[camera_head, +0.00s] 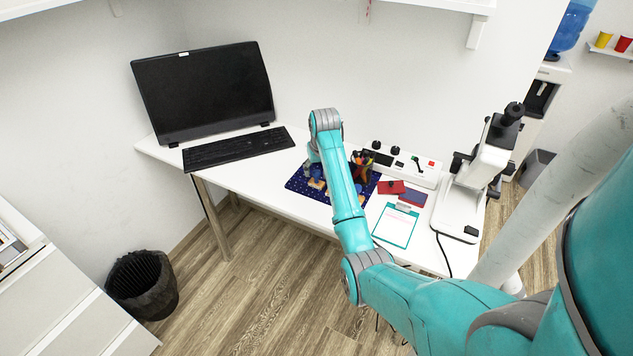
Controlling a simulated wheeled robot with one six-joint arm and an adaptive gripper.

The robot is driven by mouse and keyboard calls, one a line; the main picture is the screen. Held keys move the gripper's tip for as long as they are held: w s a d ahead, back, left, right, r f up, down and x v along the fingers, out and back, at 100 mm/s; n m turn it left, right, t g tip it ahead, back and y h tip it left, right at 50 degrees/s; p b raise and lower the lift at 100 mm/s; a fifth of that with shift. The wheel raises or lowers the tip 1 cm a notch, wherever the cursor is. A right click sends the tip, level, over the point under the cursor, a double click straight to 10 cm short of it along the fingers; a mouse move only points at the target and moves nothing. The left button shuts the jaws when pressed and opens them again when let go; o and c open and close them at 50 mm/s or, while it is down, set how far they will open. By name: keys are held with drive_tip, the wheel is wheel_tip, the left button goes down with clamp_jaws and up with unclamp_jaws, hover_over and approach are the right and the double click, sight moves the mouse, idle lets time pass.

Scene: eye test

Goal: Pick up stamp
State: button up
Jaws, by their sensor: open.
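I cannot make out a stamp for certain. A dark blue patterned mat (299,184) lies on the white desk, with small orange and yellow things (316,184) on it, partly hidden by my arm. They are too small to name. A red flat item (390,187) and a dark blue flat item with a red edge (412,197) lie right of the mat. My teal arm reaches over the desk and bends down above the mat. My gripper is hidden behind my own arm, so its fingers do not show.
A monitor (204,88) and keyboard (238,148) stand on the left of the white desk (270,168). A white panel with knobs (403,168), a clipboard (395,225) and a microscope (475,182) are at right. A black bin (143,284) stands on the floor.

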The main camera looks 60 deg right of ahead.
sight(317, 172)
drive_tip(key=shift+x, duration=1.5)
clamp_jaws()
wheel_tip(317, 172, up, 10)
drive_tip(key=shift+r, duration=0.1)
